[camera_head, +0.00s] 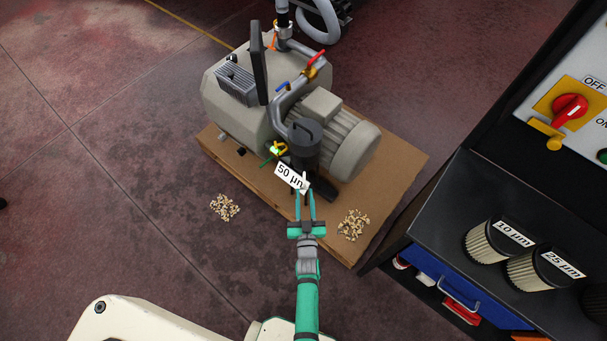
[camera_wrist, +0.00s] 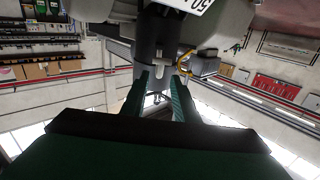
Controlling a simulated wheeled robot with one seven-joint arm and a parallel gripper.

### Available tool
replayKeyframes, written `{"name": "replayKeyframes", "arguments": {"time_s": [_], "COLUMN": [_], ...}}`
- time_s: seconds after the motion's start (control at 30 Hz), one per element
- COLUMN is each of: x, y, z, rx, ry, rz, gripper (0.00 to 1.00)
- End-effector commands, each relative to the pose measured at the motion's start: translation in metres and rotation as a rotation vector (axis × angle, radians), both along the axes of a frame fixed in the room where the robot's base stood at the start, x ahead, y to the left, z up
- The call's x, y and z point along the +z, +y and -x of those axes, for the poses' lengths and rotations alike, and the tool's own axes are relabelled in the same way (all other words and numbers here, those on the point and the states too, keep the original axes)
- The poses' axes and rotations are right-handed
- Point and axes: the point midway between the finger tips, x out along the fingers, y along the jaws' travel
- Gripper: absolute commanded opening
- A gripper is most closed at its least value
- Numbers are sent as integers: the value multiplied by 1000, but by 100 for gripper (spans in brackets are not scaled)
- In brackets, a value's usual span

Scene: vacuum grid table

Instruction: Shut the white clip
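My gripper (camera_head: 304,196) is in front of the dark filter housing (camera_head: 304,137) on the pump, its two fingers apart. A small white piece (camera_head: 304,182) shows by the fingertips, beside the "50 µm" label (camera_head: 291,177). It may be the white clip, but it is too small to tell whether it is open or shut. In the wrist view the fingers (camera_wrist: 159,82) are spread with a gap between them. The dark housing (camera_wrist: 156,38) is just beyond the tips. I cannot make out the clip there, nor any contact.
The grey pump (camera_head: 240,105) stands on a brown board (camera_head: 388,165) with small piles of pale bits (camera_head: 225,207) nearby. At right, a black cart (camera_head: 480,190) carries filters labelled 10 µm (camera_head: 487,243) and 25 µm (camera_head: 535,270).

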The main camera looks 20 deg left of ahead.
Motion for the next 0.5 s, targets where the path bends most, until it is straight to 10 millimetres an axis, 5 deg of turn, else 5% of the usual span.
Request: {"name": "replayKeyframes", "arguments": {"time_s": [0.5], "x": [1], "y": [31], "z": [-75], "rx": [0], "ry": [-1], "rz": [-1], "gripper": [27]}}
